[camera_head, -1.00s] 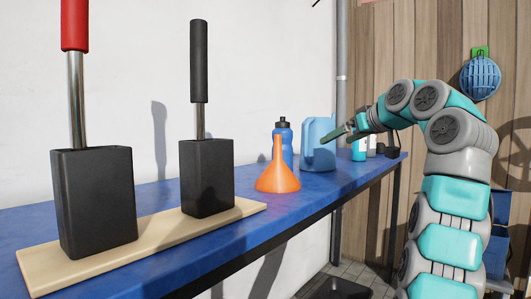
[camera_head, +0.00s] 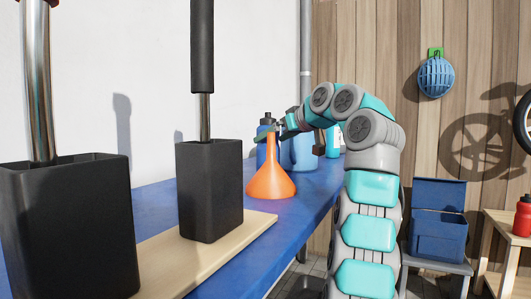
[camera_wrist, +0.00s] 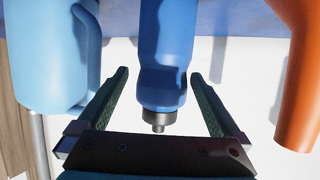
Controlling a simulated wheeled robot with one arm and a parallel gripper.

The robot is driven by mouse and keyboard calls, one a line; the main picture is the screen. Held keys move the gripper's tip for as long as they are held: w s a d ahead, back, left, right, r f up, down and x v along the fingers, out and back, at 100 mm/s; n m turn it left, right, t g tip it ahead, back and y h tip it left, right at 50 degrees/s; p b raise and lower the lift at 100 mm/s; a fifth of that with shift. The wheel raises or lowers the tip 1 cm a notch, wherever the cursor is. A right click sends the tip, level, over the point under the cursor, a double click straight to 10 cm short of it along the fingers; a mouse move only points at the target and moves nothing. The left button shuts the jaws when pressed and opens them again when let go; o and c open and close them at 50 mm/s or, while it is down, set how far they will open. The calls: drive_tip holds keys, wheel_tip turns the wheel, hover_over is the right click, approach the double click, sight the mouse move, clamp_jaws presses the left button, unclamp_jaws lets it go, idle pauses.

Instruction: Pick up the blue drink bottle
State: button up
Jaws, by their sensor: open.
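The blue drink bottle (camera_head: 262,151) stands on the blue bench top, partly hidden behind the orange funnel (camera_head: 269,183). In the wrist view the bottle (camera_wrist: 166,50) appears upside down, its dark cap (camera_wrist: 160,120) towards the palm of my gripper. My gripper (camera_wrist: 160,76) is open, with one finger on each side of the bottle and visible gaps between. In the head view my gripper (camera_head: 284,126) is at the bottle's upper part, its far finger hard to make out.
A light blue jug (camera_wrist: 48,55) stands close beside the bottle, and the funnel (camera_wrist: 298,75) is on its other side. Two black holders (camera_head: 210,190) with upright handles stand on a wooden board (camera_head: 190,262) nearer me. A white wall is behind the bench.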

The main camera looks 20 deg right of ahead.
drive_tip(key=shift+x, duration=2.65)
drive_tip(key=shift+a+r, duration=0.15)
drive_tip(key=shift+a, duration=0.1)
clamp_jaws()
